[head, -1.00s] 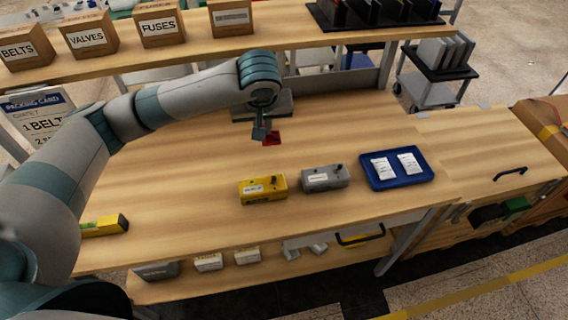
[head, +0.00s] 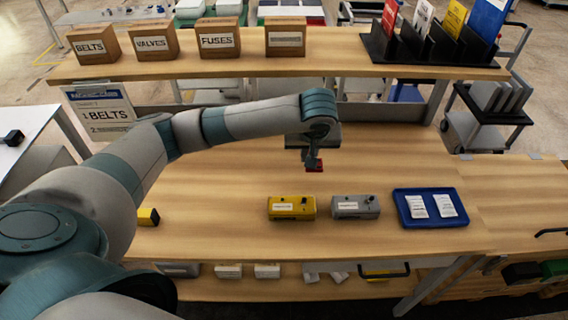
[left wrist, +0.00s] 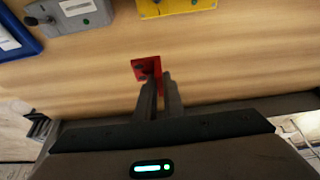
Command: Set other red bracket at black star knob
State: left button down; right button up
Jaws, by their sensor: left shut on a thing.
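My left gripper (head: 312,166) is shut on a red bracket (head: 316,169), over the wooden bench behind the yellow and grey boxes. In the left wrist view the fingers (left wrist: 159,80) meet the bracket (left wrist: 146,68), which shows as a small red plate. Its height above the bench is hard to tell. A black knob (head: 371,198) sits on the right end of the grey box (head: 350,209); it also shows in the left wrist view (left wrist: 30,20). Its star shape is too small to confirm. No second red bracket shows. My right gripper is out of view.
The yellow box (head: 286,214) stands left of the grey box, and a blue tray (head: 399,209) with two white packets lies to the right. A shelf (head: 340,67) with labelled cartons runs behind the arm. The bench (head: 220,190) left of the yellow box is mostly clear.

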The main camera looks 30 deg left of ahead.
pick_arm(q)
jog(key=a+f, duration=0.1)
jog(key=a, duration=0.1)
jog(key=w+a+f+p, duration=0.1)
jog(key=a+f, duration=0.1)
jog(key=a, duration=0.1)
jog(key=a+f+p, duration=0.1)
jog(key=a+f, duration=0.1)
jog(key=a, duration=0.1)
jog(key=shift+w+a, duration=0.25)
jog(key=shift+w, duration=0.1)
jog(key=shift+f+p, duration=0.7)
jog(key=shift+f, duration=1.35)
jog(key=shift+f, duration=0.15)
jog(key=c, duration=1.9)
grip_release()
jog(key=shift+o, duration=0.2)
